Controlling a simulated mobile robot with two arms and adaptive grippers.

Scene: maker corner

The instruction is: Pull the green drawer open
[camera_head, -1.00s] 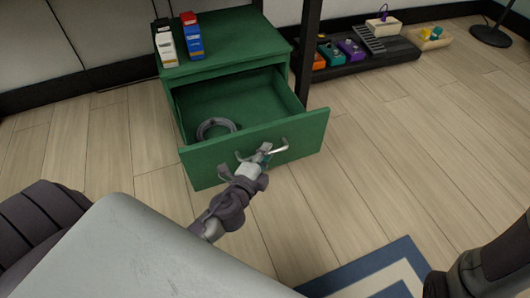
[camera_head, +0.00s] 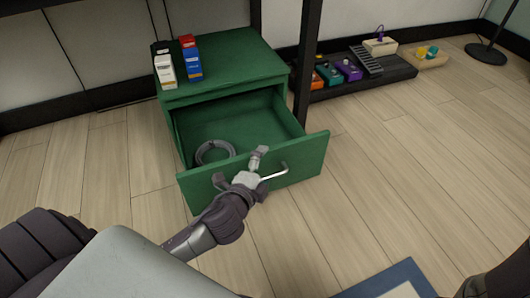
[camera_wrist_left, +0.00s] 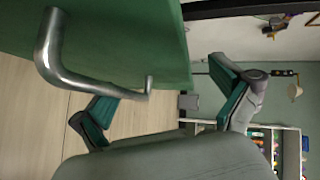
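The green drawer (camera_head: 225,185) is pulled well out of its green cabinet (camera_head: 232,64), with its inside showing. A grey coil (camera_head: 214,152) lies in it. The drawer's metal bar handle (camera_head: 271,177) is on the front panel. My left gripper (camera_head: 240,169) is at the drawer front, just left of most of the handle, its fingers spread and holding nothing. In the left wrist view the handle (camera_wrist_left: 84,82) shows beside the open fingers (camera_wrist_left: 160,88); whether they touch it is unclear. My right gripper is not in view.
Small white, red and blue boxes (camera_head: 190,62) stand on the cabinet top. A dark post (camera_head: 306,65) stands right of the cabinet. A low board with colored pedals (camera_head: 350,71) lies behind right. A blue-edged rug (camera_head: 385,284) is in front; wooden floor right of the drawer is clear.

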